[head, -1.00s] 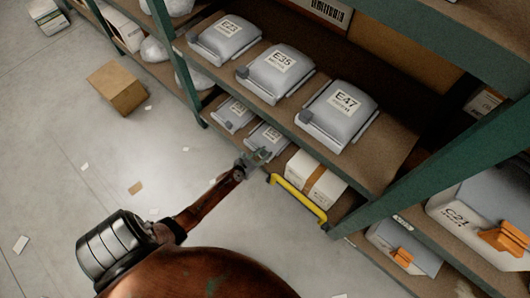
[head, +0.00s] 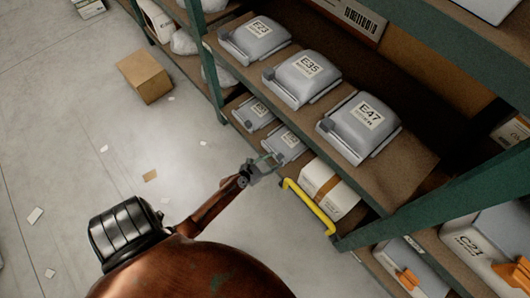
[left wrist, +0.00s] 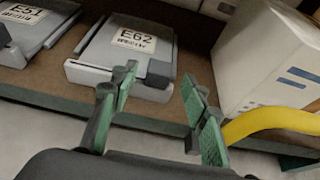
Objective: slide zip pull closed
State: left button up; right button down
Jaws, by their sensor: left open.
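My left gripper (head: 266,168) is open and empty in front of the lower shelf. In the left wrist view its two green-padded fingers (left wrist: 157,107) stand apart, with a grey pouch labelled E62 (left wrist: 125,50) beyond them on the shelf. The pouch also shows in the head view (head: 287,145), partly behind the gripper. The fingers appear apart from the pouch; whether one fingertip touches its front edge I cannot tell. A pale bar runs along the pouch's front edge; I cannot make out a zip pull. My right gripper is not in view.
A yellow handle (head: 308,207) sticks out beside a white box (head: 327,190), right of the gripper. Pouches E35 (head: 303,76) and E47 (head: 360,125) lie on the shelf above. A green post (head: 440,185) stands at right. A cardboard box (head: 144,75) sits on the floor.

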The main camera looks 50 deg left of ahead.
pick_arm(q)
jog(key=v, duration=0.7)
jog(key=shift+w, duration=0.1)
